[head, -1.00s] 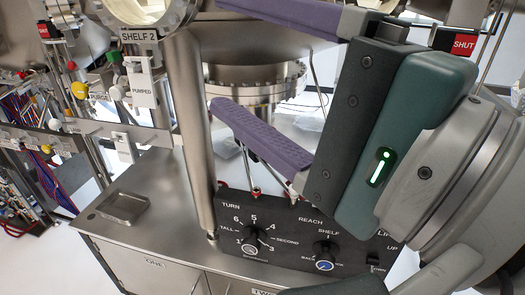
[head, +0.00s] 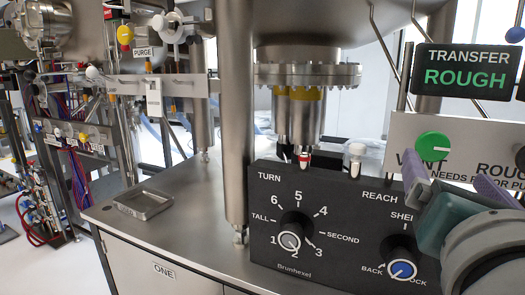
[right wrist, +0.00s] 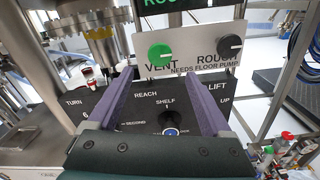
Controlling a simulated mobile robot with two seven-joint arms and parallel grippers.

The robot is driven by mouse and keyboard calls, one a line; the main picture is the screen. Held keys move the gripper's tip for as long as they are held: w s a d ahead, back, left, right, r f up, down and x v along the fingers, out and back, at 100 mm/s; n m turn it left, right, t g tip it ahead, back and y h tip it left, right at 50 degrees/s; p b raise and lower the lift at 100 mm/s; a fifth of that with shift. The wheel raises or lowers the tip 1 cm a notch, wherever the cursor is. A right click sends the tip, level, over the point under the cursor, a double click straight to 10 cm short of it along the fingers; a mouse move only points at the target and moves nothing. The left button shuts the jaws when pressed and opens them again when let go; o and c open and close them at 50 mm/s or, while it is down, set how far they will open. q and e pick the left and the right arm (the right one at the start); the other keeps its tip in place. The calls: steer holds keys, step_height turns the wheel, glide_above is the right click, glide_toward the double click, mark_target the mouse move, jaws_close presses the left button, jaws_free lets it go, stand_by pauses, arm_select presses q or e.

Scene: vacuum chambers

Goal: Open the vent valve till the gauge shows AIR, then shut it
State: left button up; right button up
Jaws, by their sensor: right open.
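The vent valve is a green round knob (head: 433,147) above the word VENT on a pale panel; its white mark points right. The right wrist view shows it too (right wrist: 160,54), just beyond the fingertips. My right gripper (head: 445,168) is open, with purple fingers spread below and in front of the green knob. Nothing is between its fingers (right wrist: 160,78), and they look apart from the knob. My left gripper is not in view.
A black ROUGH knob (right wrist: 230,48) sits right of the vent knob. Below is a black control box (head: 330,225) with TURN and REACH dials. A steel post (head: 238,130) stands left of it. A small tray (head: 145,204) lies on the steel bench (head: 190,240).

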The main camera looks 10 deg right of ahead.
mark_target(433, 147)
steer(key=x, duration=0.8)
steer(key=shift+w+r, duration=0.15)
steer(key=shift+w, duration=0.05)
steer(key=shift+c, duration=0.2)
jaws_close()
